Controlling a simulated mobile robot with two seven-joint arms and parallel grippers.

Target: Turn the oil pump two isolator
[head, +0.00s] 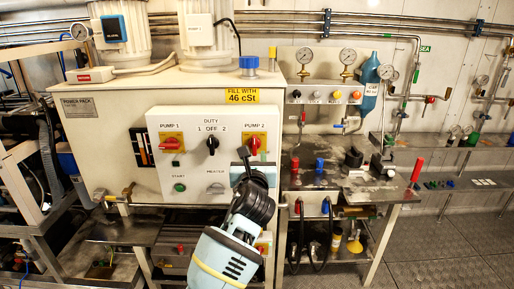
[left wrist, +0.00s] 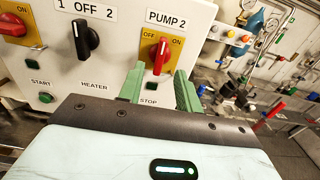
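The oil pump two isolator is a red handle (head: 255,143) on a yellow plate under the "PUMP 2" label, on the white panel. In the left wrist view the red handle (left wrist: 160,56) stands nearly upright, between "OFF" at left and "ON" at right. My left gripper (head: 245,155) is in front of the panel, just below the isolator, and partly overlaps it in the head view. In the left wrist view its two green fingers (left wrist: 160,84) are apart, with the handle seen between and beyond their tips. I cannot tell whether they touch it. My right gripper is not in view.
The black duty switch (left wrist: 85,38) is left of the isolator. The pump one isolator (head: 171,143) is farther left. Below are a green start button (head: 180,187) and a stop button partly hidden by my gripper. A metal bench (head: 340,190) with coloured handles stands at right.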

